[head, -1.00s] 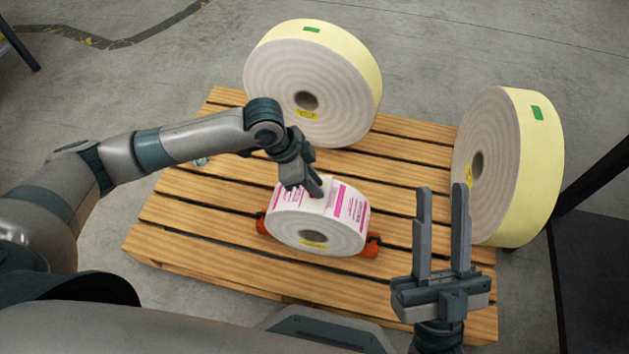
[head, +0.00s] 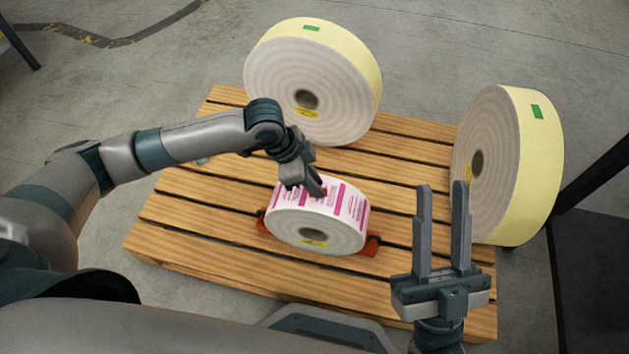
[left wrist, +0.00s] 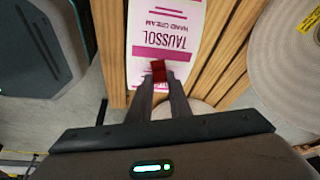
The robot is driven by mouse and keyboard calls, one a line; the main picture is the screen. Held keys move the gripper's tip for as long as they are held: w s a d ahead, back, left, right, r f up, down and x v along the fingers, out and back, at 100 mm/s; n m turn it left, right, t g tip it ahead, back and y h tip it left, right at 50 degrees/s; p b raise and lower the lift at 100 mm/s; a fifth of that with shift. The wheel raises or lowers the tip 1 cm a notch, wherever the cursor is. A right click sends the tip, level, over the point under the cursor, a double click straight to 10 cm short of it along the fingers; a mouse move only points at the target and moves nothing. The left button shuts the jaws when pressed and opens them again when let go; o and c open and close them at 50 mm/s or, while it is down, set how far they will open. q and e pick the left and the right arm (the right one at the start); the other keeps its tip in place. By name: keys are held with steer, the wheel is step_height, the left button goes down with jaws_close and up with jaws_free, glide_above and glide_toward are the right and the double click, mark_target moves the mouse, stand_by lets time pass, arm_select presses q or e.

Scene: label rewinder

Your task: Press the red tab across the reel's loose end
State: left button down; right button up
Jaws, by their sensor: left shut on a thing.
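The label reel (head: 315,230), white with pink print on its rim, sits on the pallet between orange-red supports (head: 371,245). My left gripper (head: 320,190) is at the top of the reel's rim, shut on the small red tab (head: 324,191). In the left wrist view the red tab (left wrist: 158,70) is at the fingertips, over the printed label strip (left wrist: 165,35). I cannot tell whether the tab is stuck to the strip, and the strip's edge under the fingers is hidden. My right gripper (head: 442,188) is open and empty, in front of the pallet's right side.
The wooden pallet (head: 200,215) has bare slats around the reel. Two large yellow-rimmed rolls stand on it, one at the back (head: 345,60) and one at the right (head: 530,170). A dark frame (head: 595,270) stands at the right edge.

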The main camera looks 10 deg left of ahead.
arm_select(q)
steer(key=shift+f, duration=0.15)
stand_by(0.7)
steer(key=c, duration=1.6)
jaws_free()
steer(key=shift+o, duration=0.2)
